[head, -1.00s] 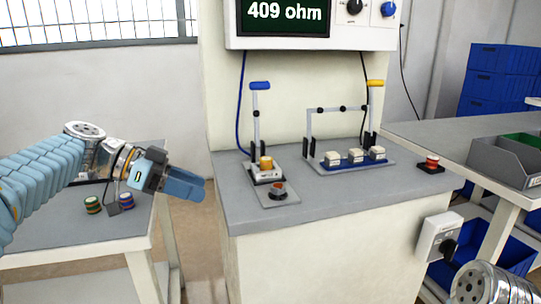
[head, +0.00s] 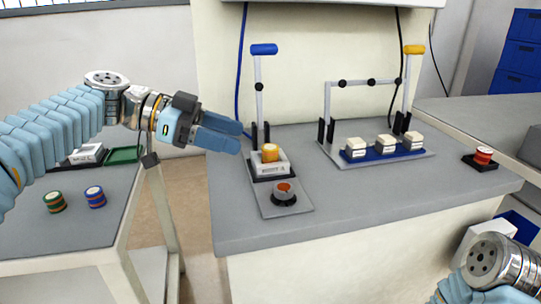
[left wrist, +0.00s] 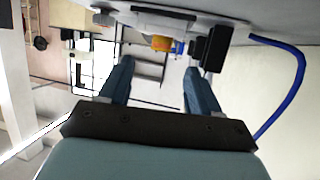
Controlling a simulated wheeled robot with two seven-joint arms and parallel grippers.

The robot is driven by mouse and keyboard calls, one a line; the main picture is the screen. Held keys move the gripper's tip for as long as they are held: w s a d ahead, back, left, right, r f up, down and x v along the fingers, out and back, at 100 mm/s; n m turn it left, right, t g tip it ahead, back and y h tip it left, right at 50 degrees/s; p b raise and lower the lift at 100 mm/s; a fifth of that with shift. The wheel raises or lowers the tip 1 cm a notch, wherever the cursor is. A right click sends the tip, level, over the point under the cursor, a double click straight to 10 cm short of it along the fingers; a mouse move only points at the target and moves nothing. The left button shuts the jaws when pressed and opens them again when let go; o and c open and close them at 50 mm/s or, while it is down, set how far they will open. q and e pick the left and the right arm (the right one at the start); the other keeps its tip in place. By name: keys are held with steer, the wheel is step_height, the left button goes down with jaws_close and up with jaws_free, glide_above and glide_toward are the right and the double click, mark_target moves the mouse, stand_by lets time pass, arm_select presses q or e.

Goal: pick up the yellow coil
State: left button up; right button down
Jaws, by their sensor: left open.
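The yellow coil (head: 270,153) sits upright on a white block in a black-edged fixture (head: 268,168) at the left of the grey bench top. My left gripper (head: 241,137) is open and empty, a little left of the coil, with its fingers pointing right towards it. In the left wrist view the yellow coil (left wrist: 161,43) shows upside down, beyond and between the fingertips of the left gripper (left wrist: 157,68). My right gripper is out of view; only part of its arm shows at the bottom right.
A blue-handled lever (head: 264,50) stands just behind the fixture. An orange-topped round knob (head: 284,193) is in front. Several white-topped blocks (head: 386,142) sit on a blue strip to the right. Two striped coils (head: 95,196) (head: 54,201) stand on the left table. The bench front is clear.

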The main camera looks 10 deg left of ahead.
mark_target(273, 147)
arm_select(q)
steer(key=x, duration=0.6)
steer(key=shift+w, duration=0.1)
steer(key=shift+a, duration=0.1)
jaws_close()
steer(key=shift+r, duration=0.1)
